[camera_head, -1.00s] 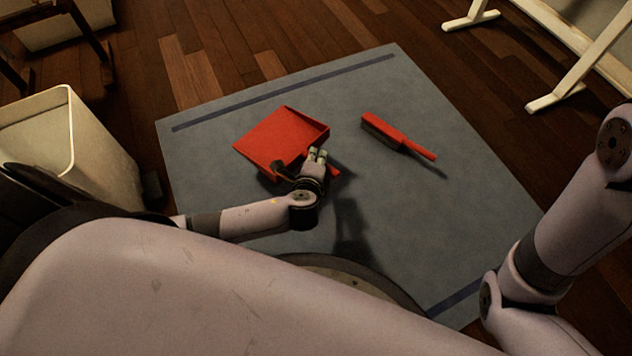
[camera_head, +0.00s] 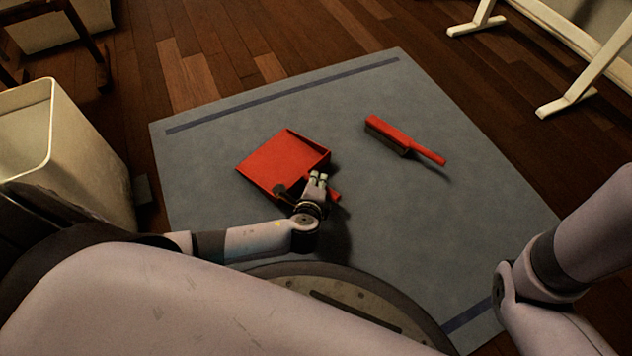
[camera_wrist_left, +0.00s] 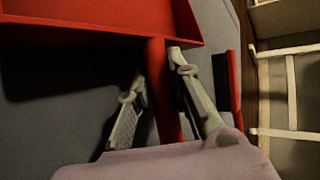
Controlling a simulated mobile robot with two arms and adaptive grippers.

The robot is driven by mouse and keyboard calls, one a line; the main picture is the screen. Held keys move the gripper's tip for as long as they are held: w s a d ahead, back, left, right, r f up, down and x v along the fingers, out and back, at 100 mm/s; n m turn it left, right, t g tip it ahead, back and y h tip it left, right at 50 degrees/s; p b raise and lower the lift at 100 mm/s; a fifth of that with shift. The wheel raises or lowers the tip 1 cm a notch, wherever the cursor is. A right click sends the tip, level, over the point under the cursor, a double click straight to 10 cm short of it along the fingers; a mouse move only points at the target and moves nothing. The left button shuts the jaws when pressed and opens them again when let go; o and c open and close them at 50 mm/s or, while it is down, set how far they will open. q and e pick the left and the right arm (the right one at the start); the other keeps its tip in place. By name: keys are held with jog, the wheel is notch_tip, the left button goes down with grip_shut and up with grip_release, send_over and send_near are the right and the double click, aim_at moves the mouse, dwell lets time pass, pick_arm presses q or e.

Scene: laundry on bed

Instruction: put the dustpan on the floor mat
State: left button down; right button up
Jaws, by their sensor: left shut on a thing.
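The red dustpan (camera_head: 280,162) is over the blue-grey floor mat (camera_head: 450,230), low and open side to the upper left in the head view. My left gripper (camera_head: 318,178) is shut on its handle. In the left wrist view the two fingers (camera_wrist_left: 158,65) lie on either side of the red handle (camera_wrist_left: 163,92), below the pan (camera_wrist_left: 95,16). A dark shadow lies beside the handle there. I cannot tell whether the pan's underside touches the mat. My right arm shows at the right, but its gripper is out of view.
A red brush (camera_head: 400,138) with dark bristles lies on the mat to the right of the dustpan. A pale bin (camera_head: 85,150) stands left of the mat. A white rack's legs (camera_head: 566,104) stand at the upper right.

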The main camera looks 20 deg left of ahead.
pick_arm(q)
jog(key=shift+f, duration=0.15)
jog(key=c, duration=1.5)
grip_release()
jog(key=shift+o, duration=0.2)
